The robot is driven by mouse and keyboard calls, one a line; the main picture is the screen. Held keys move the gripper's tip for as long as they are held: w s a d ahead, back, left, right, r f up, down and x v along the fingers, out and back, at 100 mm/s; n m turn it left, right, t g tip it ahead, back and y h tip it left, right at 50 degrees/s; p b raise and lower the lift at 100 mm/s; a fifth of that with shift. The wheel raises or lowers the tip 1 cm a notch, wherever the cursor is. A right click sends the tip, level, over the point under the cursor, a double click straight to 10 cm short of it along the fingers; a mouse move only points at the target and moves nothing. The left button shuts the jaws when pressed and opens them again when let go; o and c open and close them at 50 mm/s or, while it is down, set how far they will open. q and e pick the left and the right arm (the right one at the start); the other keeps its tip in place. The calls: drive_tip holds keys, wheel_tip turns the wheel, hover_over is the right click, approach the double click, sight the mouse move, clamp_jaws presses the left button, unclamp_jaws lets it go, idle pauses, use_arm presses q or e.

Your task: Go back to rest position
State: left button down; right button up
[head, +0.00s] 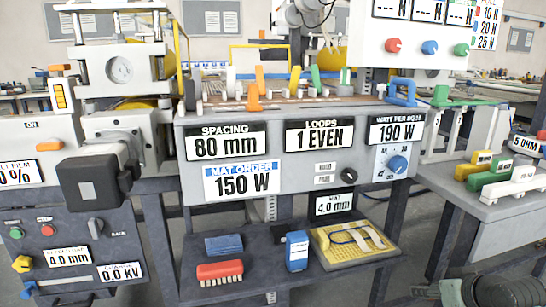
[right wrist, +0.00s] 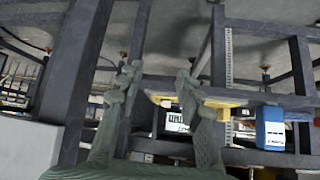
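My right gripper (right wrist: 158,78) shows in the right wrist view as two dark grey-green fingers, spread apart with nothing between them. It is in free space, with the dark bench legs and a shelf beyond it. A dark rounded part at the lower right edge of the head view looks like part of my right arm, mostly cut off. My left gripper is not in view. The task names no other object.
The bench panel (head: 290,165) stands ahead, its lower shelf (head: 262,276) holding a red brush (head: 220,271), a blue box (head: 297,251) and a yellow tray (head: 325,256). A side table (head: 470,205) at right carries coloured blocks. A black box (head: 92,197) juts out at left.

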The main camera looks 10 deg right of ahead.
drive_tip(key=s+a+f+n+g, duration=0.2)
drive_tip(key=s+a+f, duration=0.6)
drive_tip(key=f, duration=0.4)
drive_tip(key=s+a+f+n+g, duration=0.1)
drive_tip(key=s+a+f+g, duration=0.2)
drive_tip(key=s+a+f, duration=0.5)
wheel_tip(320, 180, down, 4)
drive_tip(key=shift+s+a+r+n+g, duration=0.15)
drive_tip(key=shift+s+a+n+g, duration=0.2)
drive_tip(key=shift+a, duration=0.7)
drive_tip(key=shift+w, duration=0.1)
